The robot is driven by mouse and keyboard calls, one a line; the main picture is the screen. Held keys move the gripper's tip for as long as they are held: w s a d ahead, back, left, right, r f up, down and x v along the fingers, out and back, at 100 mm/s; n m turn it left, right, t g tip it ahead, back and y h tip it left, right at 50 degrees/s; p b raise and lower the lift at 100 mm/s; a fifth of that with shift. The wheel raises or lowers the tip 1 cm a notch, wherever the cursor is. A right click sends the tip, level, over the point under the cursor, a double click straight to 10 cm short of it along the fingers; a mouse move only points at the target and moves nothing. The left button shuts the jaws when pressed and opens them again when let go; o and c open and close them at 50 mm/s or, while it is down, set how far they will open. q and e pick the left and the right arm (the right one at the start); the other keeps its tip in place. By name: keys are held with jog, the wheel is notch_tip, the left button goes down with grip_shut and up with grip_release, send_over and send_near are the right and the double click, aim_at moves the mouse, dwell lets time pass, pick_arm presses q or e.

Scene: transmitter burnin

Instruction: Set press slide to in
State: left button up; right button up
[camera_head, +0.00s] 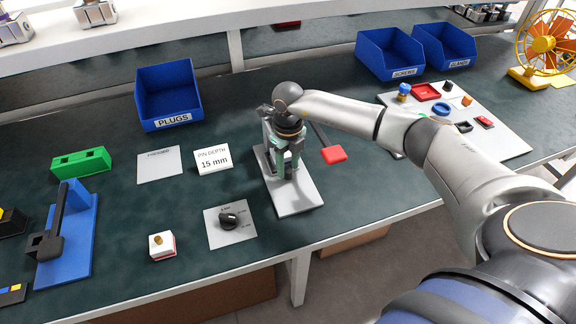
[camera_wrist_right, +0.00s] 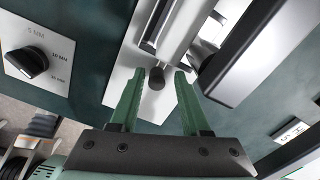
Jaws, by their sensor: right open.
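The press stands on a white base plate (camera_head: 298,200) in the middle of the bench, mostly hidden behind my right gripper in the head view. A lever with a red end (camera_head: 333,155) sticks out to its right. In the wrist view, a grey slide-like bar (camera_wrist_right: 180,35) runs over the white plate and a dark round knob (camera_wrist_right: 157,78) sits at its near end. My right gripper (camera_wrist_right: 157,73) is open, its green fingers on either side of the knob with gaps showing. It points down over the press in the head view (camera_head: 284,170). My left gripper is out of view.
A dial plate (camera_head: 232,236) and a white-and-red button box (camera_head: 161,246) lie left of the press. A pin depth card (camera_head: 213,160) reads 15 mm. A blue PLUGS bin (camera_head: 168,95) stands behind. A white board (camera_head: 510,145) with small parts is at right.

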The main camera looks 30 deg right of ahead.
jog(key=shift+o, duration=0.4)
jog(key=shift+s, duration=0.1)
notch_tip(320, 180, up, 12)
jog(key=shift+r, duration=0.25)
dwell(0.4)
